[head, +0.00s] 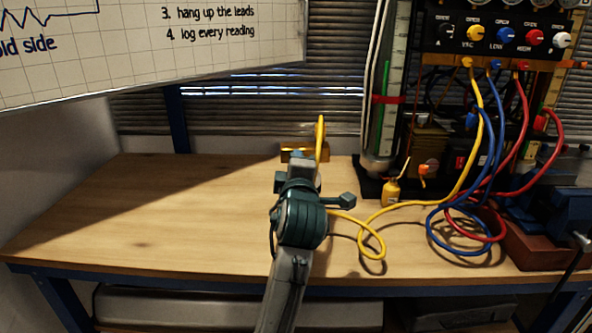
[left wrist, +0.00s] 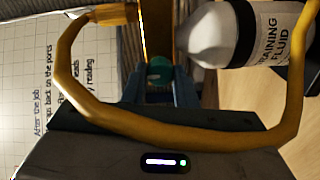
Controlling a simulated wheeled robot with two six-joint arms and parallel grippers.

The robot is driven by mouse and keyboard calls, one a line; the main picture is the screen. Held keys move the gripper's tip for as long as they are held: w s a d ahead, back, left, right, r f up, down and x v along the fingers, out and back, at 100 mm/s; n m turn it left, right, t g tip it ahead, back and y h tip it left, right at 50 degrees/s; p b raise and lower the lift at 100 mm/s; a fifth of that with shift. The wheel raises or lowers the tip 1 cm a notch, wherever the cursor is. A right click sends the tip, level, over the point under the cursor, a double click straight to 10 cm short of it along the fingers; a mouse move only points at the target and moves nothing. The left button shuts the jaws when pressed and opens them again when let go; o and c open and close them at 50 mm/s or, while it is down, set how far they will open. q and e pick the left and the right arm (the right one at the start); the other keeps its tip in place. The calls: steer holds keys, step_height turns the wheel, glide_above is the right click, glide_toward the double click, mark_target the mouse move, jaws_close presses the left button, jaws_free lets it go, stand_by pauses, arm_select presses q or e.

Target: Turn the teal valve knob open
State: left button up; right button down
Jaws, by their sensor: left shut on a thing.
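The teal valve knob (left wrist: 159,72) shows in the left wrist view between the two blue fingers of my left gripper (left wrist: 167,88). The fingers are shut on it. In the head view my left gripper (head: 299,164) is at the back of the bench, in front of a brass-coloured block (head: 290,148). My wrist hides the knob there. How far the knob is turned cannot be told. My right gripper is not in view.
A yellow cable (left wrist: 170,133) loops across the left wrist view, close to the camera. A white fluid bottle (left wrist: 240,35) stands beside the fingers. Yellow, blue and red leads (head: 460,222) hang from the rig at right. The bench's left side (head: 150,215) is clear.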

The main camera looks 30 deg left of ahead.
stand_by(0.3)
arm_select(q)
steer(key=o, duration=1)
steer(key=shift+w, duration=0.15)
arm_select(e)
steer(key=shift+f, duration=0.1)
arm_select(q)
steer(key=shift+d+f, duration=0.1)
